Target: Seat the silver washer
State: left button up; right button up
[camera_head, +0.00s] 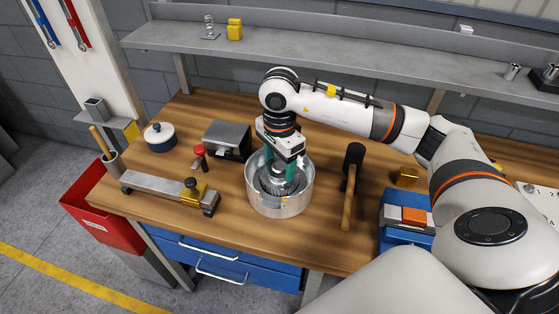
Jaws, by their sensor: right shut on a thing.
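A round silver metal housing (280,207) with an open top stands on the wooden workbench (325,225), near its middle. My right gripper (280,180) points down into the housing, with its teal fingers below the rim level at the back. It is shut on a small grey metal part among the stacked round parts inside, which I take to be the silver washer. The fingers and the housing wall hide most of it, so I cannot tell whether it touches the parts below. My left gripper is not in view.
A black-headed hammer (348,195) lies right of the housing. A grey box (227,138), a red-handled tool (200,155) and a grey bar fixture (160,188) are left. A blue bin (400,237) stands at the right. A metal shelf (330,62) runs along the back.

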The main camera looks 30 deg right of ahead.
jog(key=o, duration=1.5)
jog(key=shift+r+p, duration=1.8)
jog(key=shift+r, duration=1.75)
jog(key=shift+s+f, duration=0.1)
